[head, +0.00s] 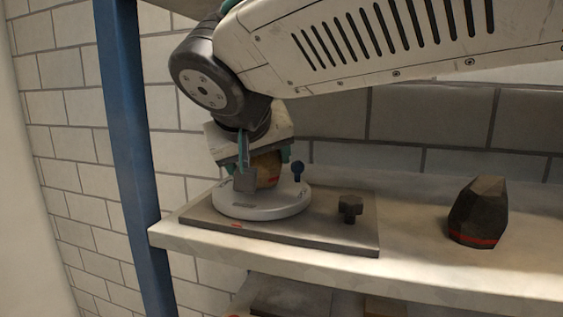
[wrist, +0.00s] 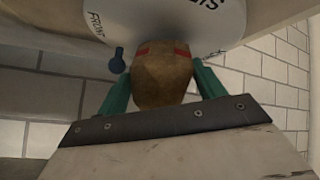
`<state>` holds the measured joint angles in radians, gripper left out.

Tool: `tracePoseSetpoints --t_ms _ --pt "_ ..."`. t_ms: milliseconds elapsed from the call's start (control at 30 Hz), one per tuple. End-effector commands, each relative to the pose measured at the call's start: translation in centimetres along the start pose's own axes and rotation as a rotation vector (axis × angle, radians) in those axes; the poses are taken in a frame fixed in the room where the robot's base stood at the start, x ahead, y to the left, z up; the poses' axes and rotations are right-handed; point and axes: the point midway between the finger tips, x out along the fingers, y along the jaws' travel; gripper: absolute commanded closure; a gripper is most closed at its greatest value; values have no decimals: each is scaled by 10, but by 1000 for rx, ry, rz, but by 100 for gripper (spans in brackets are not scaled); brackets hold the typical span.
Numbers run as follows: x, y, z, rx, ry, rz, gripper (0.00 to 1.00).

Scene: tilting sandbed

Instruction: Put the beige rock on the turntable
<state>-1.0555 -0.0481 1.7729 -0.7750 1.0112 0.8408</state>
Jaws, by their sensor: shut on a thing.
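The beige rock (head: 266,170) is a tan, faceted stone with a red band. It shows large in the wrist view (wrist: 160,78), between the two teal fingers of my gripper (wrist: 163,85). My gripper (head: 255,172) points down over the turntable in the head view and is shut on the rock. The turntable (head: 262,204) is a round white disc with lettering on its rim, and it also shows at the top of the wrist view (wrist: 205,25). The rock is at or just above the disc; I cannot tell whether it touches. My near finger hides part of it.
The turntable sits on a flat grey plate (head: 330,238) with a blue knob (head: 298,170) and a dark knob (head: 350,207). A dark rock with a red band (head: 478,212) stands on the shelf (head: 430,272) at right. A blue post (head: 128,130) rises at left.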

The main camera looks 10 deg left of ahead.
Motion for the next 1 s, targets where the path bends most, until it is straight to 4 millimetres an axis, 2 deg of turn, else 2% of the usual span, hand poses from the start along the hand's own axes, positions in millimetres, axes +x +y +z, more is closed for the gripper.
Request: tracePoseSetpoints --t_ms 400,433,500,833,1000 --pt "4 -1 4 1 3 0 74" --pt "5 -2 4 1 2 0 23" --pt "5 -2 4 1 1 0 10" --pt "2 -1 2 2 2 -1 10" --pt "-22 -2 2 0 4 -3 10"
